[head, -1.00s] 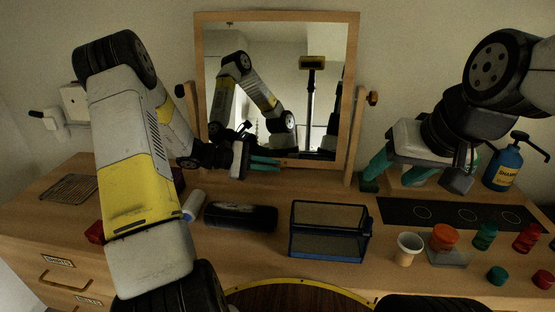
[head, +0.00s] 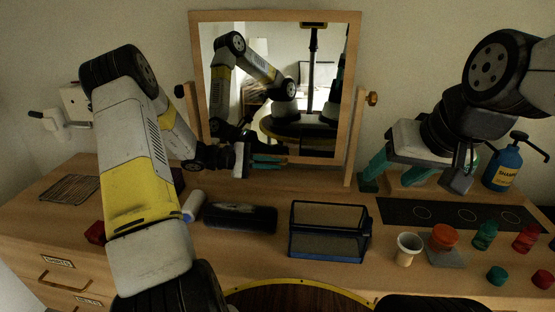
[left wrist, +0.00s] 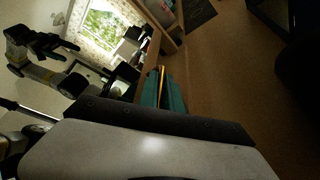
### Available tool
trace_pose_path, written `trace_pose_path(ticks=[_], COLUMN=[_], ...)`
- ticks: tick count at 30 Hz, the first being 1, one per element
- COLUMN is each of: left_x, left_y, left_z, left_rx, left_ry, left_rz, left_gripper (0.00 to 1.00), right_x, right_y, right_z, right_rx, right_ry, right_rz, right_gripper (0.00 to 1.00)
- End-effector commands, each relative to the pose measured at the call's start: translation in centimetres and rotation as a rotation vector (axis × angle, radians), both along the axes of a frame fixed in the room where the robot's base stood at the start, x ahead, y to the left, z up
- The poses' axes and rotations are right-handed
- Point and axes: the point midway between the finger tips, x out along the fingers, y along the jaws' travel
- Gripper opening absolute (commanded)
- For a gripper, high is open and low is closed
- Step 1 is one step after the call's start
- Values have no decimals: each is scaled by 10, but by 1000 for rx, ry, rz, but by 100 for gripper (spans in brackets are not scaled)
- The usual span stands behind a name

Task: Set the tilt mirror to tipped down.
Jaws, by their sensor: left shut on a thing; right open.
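The tilt mirror (head: 275,90) has a wooden frame and hangs between two wooden posts with dark side knobs. Its glass reflects my arm, a column and low room parts, including a bed. My left gripper (head: 270,161) is at the middle of the frame's bottom edge, its teal fingers shut on it. In the left wrist view the teal fingers (left wrist: 168,92) close around a thin wooden strip of the frame. My right gripper (head: 392,178) is open and empty above the counter, right of the mirror.
A blue shampoo bottle (head: 502,168) is at the right. A wire rack (head: 70,187) lies at the left.

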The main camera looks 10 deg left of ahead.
Motion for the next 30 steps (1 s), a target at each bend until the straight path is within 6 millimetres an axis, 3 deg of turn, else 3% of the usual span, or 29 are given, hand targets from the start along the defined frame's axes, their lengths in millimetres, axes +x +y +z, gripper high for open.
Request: trace_pose_path(ticks=[15,21,30], left_x=[74,87,92], left_y=[2,2,2], left_z=[-6,-4,-3], left_rx=[2,3,4], left_ry=[-334,-396,-415], left_rz=[5,4,6], left_gripper=[0,0,0], right_x=[0,0,0], right_y=[0,0,0], right_z=[0,0,0], right_rx=[0,0,0], right_ry=[0,0,0], right_rz=[0,0,0], right_gripper=[58,58,58])
